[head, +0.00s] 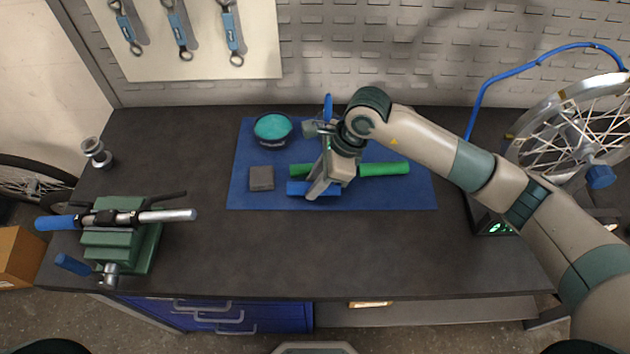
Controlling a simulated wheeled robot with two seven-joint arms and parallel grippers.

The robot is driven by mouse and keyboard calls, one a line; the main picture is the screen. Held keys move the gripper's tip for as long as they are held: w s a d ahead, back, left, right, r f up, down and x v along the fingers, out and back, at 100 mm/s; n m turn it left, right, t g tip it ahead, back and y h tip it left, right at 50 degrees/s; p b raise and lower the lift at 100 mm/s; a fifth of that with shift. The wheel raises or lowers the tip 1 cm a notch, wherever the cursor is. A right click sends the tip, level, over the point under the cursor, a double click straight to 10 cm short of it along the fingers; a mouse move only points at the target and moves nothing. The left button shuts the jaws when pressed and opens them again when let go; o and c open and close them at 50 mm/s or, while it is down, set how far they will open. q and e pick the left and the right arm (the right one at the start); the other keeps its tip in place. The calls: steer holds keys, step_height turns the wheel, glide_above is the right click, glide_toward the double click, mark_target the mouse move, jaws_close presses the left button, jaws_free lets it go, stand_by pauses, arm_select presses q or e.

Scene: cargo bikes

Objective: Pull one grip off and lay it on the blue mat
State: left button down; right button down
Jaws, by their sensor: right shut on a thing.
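A bare handlebar (165,216) is clamped in a green vise (128,255) at the left of the bench. A blue grip (56,223) sits on its left end; its right end is bare silver. My right gripper (316,189) is over the blue mat (410,196), fingers pointing down, shut on another blue grip (296,188) that lies level at or just above the mat's front part. The fingers hide the grip's middle, and I cannot tell whether it touches the mat. My left gripper is not in view.
Green grips or one long green tube (385,169) lie behind the held grip, partly hidden by my gripper. A dark block (261,178) and a teal-filled bowl (272,128) are on the mat's left. A wheel (580,120) stands at right. The bench between vise and mat is clear.

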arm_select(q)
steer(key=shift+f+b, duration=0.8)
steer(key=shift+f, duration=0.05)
arm_select(e)
steer(key=shift+f, duration=0.65)
stand_by(0.4)
steer(key=c, duration=1.4)
jaws_free()
steer(key=shift+c, duration=0.2)
steer(key=shift+r, duration=0.1)
steer(key=shift+d+r, duration=0.25)
steer(key=shift+r, duration=0.3)
steer(key=b+v, duration=0.3)
steer(key=v, duration=0.4)
steer(key=shift+d, duration=0.15)
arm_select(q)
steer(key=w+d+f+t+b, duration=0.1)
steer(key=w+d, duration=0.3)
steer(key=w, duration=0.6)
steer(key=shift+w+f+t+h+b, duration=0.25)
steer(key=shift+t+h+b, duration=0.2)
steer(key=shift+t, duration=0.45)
arm_select(e)
steer(key=v, duration=0.9)
